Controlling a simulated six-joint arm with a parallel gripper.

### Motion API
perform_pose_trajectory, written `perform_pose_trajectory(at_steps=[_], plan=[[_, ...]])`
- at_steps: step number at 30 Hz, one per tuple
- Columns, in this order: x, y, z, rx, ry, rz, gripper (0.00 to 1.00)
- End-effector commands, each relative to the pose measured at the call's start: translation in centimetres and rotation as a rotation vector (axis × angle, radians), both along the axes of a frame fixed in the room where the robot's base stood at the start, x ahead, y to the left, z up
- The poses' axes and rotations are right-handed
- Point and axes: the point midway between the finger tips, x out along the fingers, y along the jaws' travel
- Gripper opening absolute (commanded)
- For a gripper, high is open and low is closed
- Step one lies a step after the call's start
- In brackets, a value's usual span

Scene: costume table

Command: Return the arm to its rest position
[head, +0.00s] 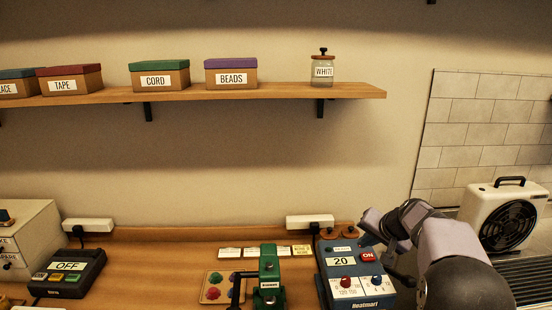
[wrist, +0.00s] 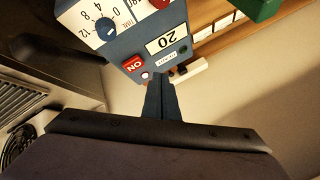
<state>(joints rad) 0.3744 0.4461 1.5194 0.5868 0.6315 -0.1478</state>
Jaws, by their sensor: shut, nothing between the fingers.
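My gripper (wrist: 161,78) shows in the wrist view with its two dark fingers together and nothing between them. In the head view my arm comes in from the lower right and bends over the right side of the blue Heatmart machine (head: 345,262). The fingertips are hard to make out there. The machine also shows in the wrist view (wrist: 118,52), just beyond the fingertips. Its display reads 20 and its red button reads ON. I cannot tell from these views whether the fingers touch the machine.
A green press (head: 269,275) and a tray of colored pieces (head: 214,288) stand left of the machine. A dark device reading OFF (head: 68,272) is farther left. A white fan heater (head: 507,215) stands at the right. A wall shelf (head: 220,93) holds boxes and a jar (head: 323,70).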

Motion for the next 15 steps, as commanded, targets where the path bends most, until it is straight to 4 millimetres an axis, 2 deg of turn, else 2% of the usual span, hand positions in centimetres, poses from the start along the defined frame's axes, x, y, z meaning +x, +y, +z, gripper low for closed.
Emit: perform_pose_trajectory(at_steps=[1, 5, 9, 15], plan=[[-1.5, 1.8, 0.2, -0.010, 0.037, 0.034, 0.00], [-6.9, 6.1, -1.0, -0.053, 0.157, 0.134, 0.00], [-14.4, 10.2, -2.4, -0.115, 0.299, 0.258, 0.00], [-25.4, 13.5, -4.2, -0.213, 0.477, 0.428, 0.00]])
